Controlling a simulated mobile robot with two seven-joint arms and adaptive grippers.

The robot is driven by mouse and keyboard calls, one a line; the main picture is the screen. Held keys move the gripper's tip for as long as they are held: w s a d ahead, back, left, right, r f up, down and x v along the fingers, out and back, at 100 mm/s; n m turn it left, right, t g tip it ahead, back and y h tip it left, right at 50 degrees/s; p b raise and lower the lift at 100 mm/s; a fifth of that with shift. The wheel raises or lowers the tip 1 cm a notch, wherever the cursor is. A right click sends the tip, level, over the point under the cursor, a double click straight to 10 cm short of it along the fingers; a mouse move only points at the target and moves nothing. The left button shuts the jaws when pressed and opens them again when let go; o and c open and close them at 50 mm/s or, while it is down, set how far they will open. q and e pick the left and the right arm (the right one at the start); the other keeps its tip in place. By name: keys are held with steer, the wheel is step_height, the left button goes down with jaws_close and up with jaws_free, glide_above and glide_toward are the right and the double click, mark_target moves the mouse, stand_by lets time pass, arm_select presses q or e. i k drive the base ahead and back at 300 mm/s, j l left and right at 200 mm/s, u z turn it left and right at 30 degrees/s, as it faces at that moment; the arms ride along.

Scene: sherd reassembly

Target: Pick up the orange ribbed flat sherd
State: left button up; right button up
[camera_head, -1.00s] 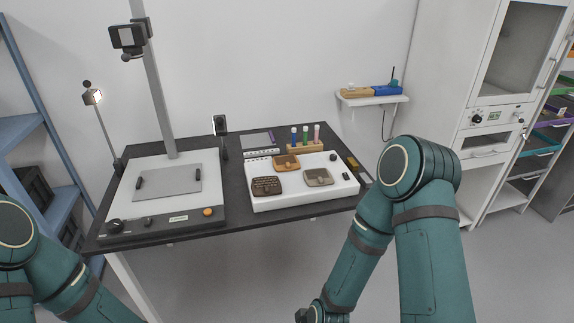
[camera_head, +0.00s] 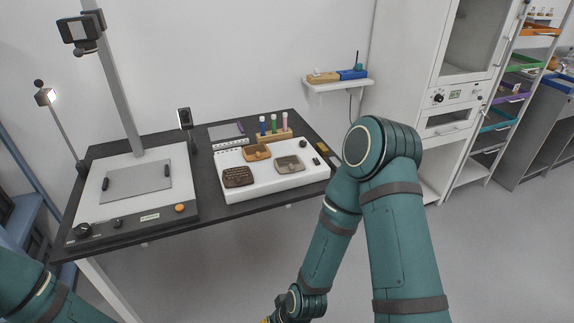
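An orange-brown sherd (camera_head: 257,153) lies near the back of a white board on the dark table. It is too small to tell whether it is ribbed. A dark brown sherd (camera_head: 238,177) with a patterned surface lies at the board's front left. A grey-tan sherd (camera_head: 289,164) lies right of the orange one. My arms show at the lower left and on the right, well in front of the table.
The white board (camera_head: 265,190) stands on the dark table (camera_head: 215,210). A copy stand with a grey plate (camera_head: 136,182) and a column is at left. A rack of coloured tubes (camera_head: 274,135) stands behind the sherds. A cabinet (camera_head: 455,100) and shelves are at right.

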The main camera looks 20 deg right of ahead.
mark_target(259, 152)
steer(key=l+u, duration=0.1)
steer(key=u, duration=0.35)
steer(key=l+u, duration=0.15)
steer(key=u, duration=0.25)
steer(key=l+u, duration=0.3)
steer(key=l, duration=0.15)
steer(key=i+l+u, duration=0.1)
steer(key=l+u, duration=0.25)
steer(key=l, duration=0.15)
steer(key=l+u, duration=0.1)
steer(key=l, duration=0.35)
steer(key=k+l+u, duration=0.1)
steer(key=l, duration=0.4)
steer(key=k, duration=0.05)
